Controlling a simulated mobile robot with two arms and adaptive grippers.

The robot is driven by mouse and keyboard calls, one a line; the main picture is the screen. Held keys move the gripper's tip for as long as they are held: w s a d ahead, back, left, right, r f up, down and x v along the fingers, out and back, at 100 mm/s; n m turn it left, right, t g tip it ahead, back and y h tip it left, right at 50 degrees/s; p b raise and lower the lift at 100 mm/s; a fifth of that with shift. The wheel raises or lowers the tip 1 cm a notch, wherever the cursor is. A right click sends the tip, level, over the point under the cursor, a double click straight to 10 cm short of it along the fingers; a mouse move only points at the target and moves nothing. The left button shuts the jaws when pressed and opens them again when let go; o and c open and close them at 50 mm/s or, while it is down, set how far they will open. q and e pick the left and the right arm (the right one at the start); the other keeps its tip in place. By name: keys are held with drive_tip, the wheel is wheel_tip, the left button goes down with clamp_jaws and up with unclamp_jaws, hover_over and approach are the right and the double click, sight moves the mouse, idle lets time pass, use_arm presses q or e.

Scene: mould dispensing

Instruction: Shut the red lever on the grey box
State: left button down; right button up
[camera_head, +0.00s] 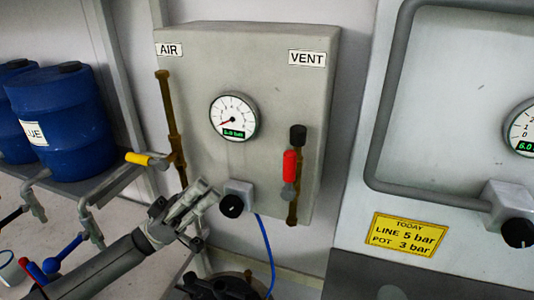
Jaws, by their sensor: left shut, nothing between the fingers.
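The grey box (262,90) hangs on the wall, with an AIR label at its upper left and a VENT label at its upper right. The red lever (290,165) is on the right of its front, under VENT. It stands upright, in line with the short brown pipe (292,212) behind it. My left gripper (207,192) is shut and empty at the box's lower left, next to the black knob. It is apart from the lever, to its left and lower. My right gripper is not in view.
A round gauge (234,117) and a black knob (232,206) with a blue hose (267,250) are on the box. A yellow-handled valve (138,158) is left. Blue drums (62,120) stand on a shelf. A bent grey bar (379,120) fronts the right panel.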

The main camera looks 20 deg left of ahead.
sight(289, 175)
use_arm(q)
drive_tip(key=w+d+r+g+p, duration=0.1)
drive_tip(key=d+r+p, duration=0.6)
drive_tip(key=d, duration=0.3)
drive_tip(key=shift+d+r+m, duration=0.25)
drive_tip(key=shift+d+m, duration=0.05)
drive_tip(key=shift+d, duration=0.1)
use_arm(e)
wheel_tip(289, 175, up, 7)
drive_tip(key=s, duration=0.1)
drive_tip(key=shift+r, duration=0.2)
use_arm(q)
drive_tip(key=shift+w, duration=0.2)
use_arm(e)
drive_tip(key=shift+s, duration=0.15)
